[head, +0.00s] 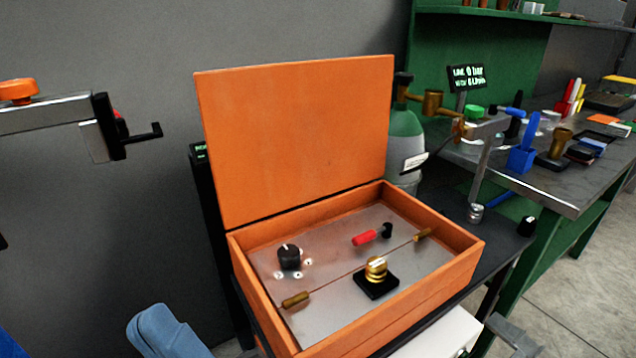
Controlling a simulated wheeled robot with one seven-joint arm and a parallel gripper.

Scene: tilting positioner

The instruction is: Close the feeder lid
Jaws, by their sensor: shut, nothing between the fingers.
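The orange feeder (455,270) is an open-topped box in the middle of the head view. Its orange lid (295,140) stands up at the back edge, close to upright and leaning slightly back. Inside the box are a black knob (289,257), a red-handled lever (368,236), a brass roller on a black block (376,272) and a thin wire between two brass guides. My gripper (515,336) shows partly at the bottom edge, low in front of the box's right side. It is shut and empty, apart from the lid; its lower part is cut off.
A bar with an orange knob and black hook (130,138) juts in from the left, apart from the lid. A green gas cylinder (404,145) stands behind the lid's right edge. A workbench (560,190) with several tools is at the right. Air above the box is clear.

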